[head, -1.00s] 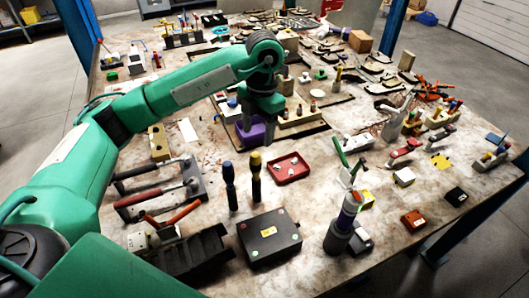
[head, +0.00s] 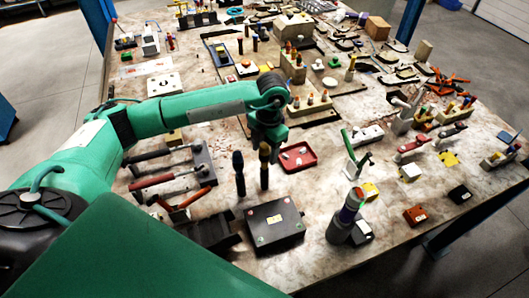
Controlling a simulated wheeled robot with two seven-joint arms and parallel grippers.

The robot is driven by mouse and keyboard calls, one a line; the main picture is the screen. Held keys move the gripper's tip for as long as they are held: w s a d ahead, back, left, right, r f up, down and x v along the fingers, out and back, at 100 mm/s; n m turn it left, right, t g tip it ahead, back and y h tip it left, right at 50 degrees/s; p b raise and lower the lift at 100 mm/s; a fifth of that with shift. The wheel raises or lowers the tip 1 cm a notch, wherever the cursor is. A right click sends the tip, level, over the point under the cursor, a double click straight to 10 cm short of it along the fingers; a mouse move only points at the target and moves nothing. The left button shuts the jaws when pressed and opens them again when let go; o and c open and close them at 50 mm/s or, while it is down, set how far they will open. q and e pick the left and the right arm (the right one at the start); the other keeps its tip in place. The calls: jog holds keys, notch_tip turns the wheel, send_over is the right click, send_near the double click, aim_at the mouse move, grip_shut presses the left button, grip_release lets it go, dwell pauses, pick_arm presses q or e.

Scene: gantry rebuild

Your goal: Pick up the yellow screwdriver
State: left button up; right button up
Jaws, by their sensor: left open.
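The yellow screwdriver (head: 264,157) stands upright near the middle of the table, with a yellow-topped handle and a dark lower part. A dark blue-handled tool (head: 239,174) stands upright just left of it. My left gripper (head: 267,146) points down at the top of the yellow handle and overlaps it in the picture. The jaws are open; I cannot tell whether the handle is between the fingers or in front of them. My right gripper is not in view.
A black box (head: 290,236) lies just in front of the two upright tools. A red tray (head: 312,160) lies to the right. A rack with hammers (head: 202,160) is at left.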

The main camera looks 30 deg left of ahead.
aim_at(265, 167)
pick_arm(q)
jog(key=shift+s+a+f+p, duration=0.1)
jog(key=shift+f+p, duration=0.25)
jog(key=shift+f, duration=0.95)
grip_shut()
jog(key=shift+r, duration=0.15)
